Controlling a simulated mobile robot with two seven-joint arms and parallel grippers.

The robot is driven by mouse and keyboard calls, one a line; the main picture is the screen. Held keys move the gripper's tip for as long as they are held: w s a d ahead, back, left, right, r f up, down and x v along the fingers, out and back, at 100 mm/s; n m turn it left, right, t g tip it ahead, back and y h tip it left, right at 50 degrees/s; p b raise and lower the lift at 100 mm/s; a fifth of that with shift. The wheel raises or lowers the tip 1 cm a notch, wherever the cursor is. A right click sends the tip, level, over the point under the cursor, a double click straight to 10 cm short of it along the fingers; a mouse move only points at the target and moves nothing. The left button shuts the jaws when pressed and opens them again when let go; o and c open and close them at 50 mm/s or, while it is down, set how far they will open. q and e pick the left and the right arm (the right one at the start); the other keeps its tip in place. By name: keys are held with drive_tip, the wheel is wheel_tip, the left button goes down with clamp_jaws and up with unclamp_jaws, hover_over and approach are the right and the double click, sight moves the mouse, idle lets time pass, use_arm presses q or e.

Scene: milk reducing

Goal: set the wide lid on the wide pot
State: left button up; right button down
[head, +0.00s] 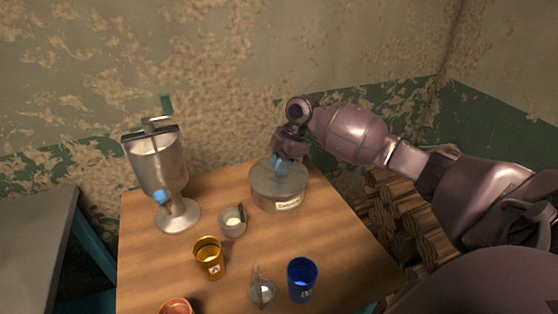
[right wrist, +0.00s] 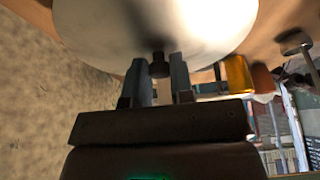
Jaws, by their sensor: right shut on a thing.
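The wide pot (head: 264,198) is a grey metal pot with a pale label, at the back right of the wooden table in the head view. The wide lid (head: 294,183) is a round grey disc over the pot's mouth. It shows in the right wrist view (right wrist: 110,22) as a large pale disc with a dark knob. My right gripper (head: 281,168) is above the lid, its blue-grey fingers shut on the knob (right wrist: 159,66). I cannot tell whether the lid rests fully on the rim or sits just above it. My left gripper is not in view.
A metal machine with a crank (head: 158,170) stands at the table's back left. A small bowl (head: 232,224), an amber cup (head: 209,260), a blue cup (head: 301,282), a small dish (head: 262,292) and an orange cup (head: 176,306) stand nearer. Stacked logs (head: 405,225) lie right of the table.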

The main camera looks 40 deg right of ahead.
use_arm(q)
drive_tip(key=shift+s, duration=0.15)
use_arm(e)
drive_tip(key=shift+f, duration=0.1)
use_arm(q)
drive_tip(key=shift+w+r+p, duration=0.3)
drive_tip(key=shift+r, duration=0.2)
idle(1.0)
use_arm(e)
drive_tip(key=shift+f, duration=0.1)
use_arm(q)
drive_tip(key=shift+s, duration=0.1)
use_arm(e)
drive_tip(key=shift+c, duration=2.2)
unclamp_jaws()
use_arm(q)
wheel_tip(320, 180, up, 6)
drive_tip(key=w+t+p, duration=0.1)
drive_tip(key=p, duration=0.3)
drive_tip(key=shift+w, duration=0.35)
use_arm(e)
drive_tip(key=shift+r, duration=3.05)
